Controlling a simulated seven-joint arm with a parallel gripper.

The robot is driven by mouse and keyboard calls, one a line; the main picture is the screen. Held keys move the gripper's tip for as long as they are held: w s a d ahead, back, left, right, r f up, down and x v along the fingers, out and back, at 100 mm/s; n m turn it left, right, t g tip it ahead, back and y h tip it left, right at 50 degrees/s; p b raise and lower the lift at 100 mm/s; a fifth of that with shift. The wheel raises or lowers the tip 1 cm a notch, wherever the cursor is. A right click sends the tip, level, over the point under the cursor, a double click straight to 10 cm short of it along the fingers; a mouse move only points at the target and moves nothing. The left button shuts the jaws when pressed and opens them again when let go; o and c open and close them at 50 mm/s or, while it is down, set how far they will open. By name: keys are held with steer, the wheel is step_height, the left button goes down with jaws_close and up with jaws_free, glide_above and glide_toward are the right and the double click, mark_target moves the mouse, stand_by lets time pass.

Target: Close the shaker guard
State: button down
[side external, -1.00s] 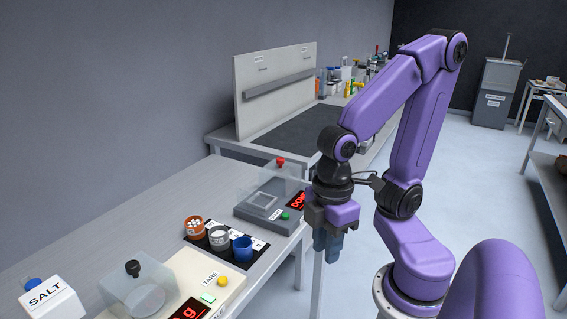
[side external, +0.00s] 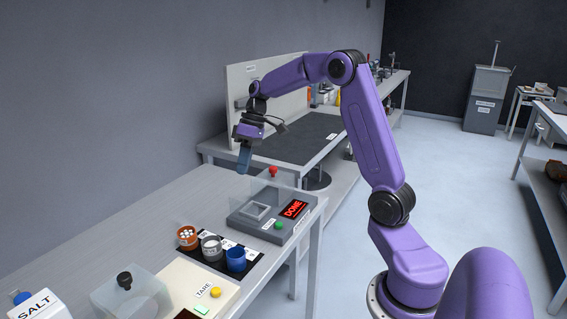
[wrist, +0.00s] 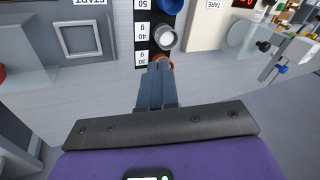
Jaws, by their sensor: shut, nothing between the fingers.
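The shaker (side external: 250,225) is a dark grey unit with a red DONE display (side external: 293,209), a green button (side external: 279,225) and a square plate (side external: 258,209). Its clear guard (side external: 262,189) has a red knob (side external: 273,171) and seems to sit toward the back; how far it covers the plate is hard to tell. In the wrist view the square plate (wrist: 81,39) looks bare, with the red knob (wrist: 2,74) at the left edge. My gripper (side external: 243,168) is shut and empty, pointing down, above and left of the guard, apart from it.
Orange (side external: 187,237), white-filled (side external: 211,247) and blue (side external: 236,260) cups stand on a black labelled mat. The bench left of the shaker is clear.

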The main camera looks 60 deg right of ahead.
steer(key=s+d+f+m+t, duration=0.1)
steer(key=s+d+m+t, duration=0.15)
steer(key=d, duration=1.35)
steer(key=s+d+f+m+t, duration=0.1)
steer(key=s+d+m+t, duration=0.15)
steer(key=d, duration=1.35)
glide_toward(282, 174)
steer(key=shift+n, duration=0.3)
steer(key=w+f, duration=0.3)
steer(key=shift+w+d+f, duration=0.3)
steer(key=shift+f, duration=0.05)
steer(key=shift+w+a+r, duration=0.15)
steer(key=shift+a+r, duration=0.05)
steer(key=shift+a, duration=0.8)
steer(key=shift+w+a, duration=0.2)
steer(key=shift+a, duration=0.65)
steer(key=shift+a, duration=0.35)
steer(key=a, duration=1.2)
steer(key=shift+a, duration=0.1)
